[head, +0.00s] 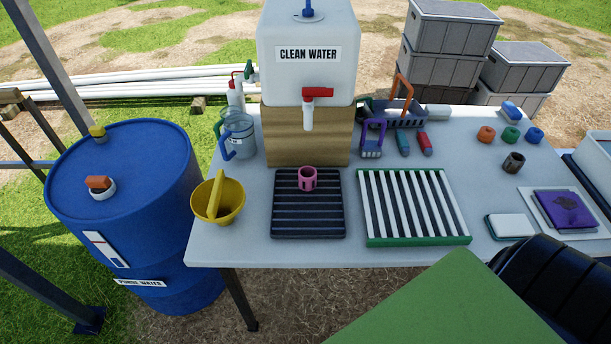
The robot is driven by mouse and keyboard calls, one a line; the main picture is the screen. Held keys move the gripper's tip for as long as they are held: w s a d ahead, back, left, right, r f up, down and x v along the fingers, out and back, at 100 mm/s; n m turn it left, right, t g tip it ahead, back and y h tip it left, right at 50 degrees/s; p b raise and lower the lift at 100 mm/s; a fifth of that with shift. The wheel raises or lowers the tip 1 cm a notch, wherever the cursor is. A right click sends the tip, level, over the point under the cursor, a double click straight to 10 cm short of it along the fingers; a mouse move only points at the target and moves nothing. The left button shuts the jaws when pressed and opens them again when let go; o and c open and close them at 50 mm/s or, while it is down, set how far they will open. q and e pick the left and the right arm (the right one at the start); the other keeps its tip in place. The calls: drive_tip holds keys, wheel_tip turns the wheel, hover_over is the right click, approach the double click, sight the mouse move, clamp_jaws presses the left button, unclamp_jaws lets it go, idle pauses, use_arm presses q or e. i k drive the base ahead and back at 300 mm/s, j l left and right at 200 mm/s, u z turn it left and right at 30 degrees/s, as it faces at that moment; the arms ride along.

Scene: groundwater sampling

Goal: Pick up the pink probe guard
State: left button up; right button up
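The pink probe guard (307,184) is a short, open-topped ring with slots in its side. It stands upright on the far part of the black ribbed tray (307,236), near the tray's middle line. The tray lies on the light grey table (262,255), in front of the clean water container (285,75). Neither my left nor my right gripper shows in the head view, and nothing touches the guard.
A wooden block (285,135) under the container stands close behind the guard. Its red-handled tap (308,115) overhangs nearby.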

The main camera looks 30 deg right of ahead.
sight(307, 176)
drive_tip(key=k+l+z, duration=0.1)
drive_tip(key=l, duration=0.85)
drive_tip(key=k+l+z, duration=0.15)
drive_tip(key=l, duration=0.35)
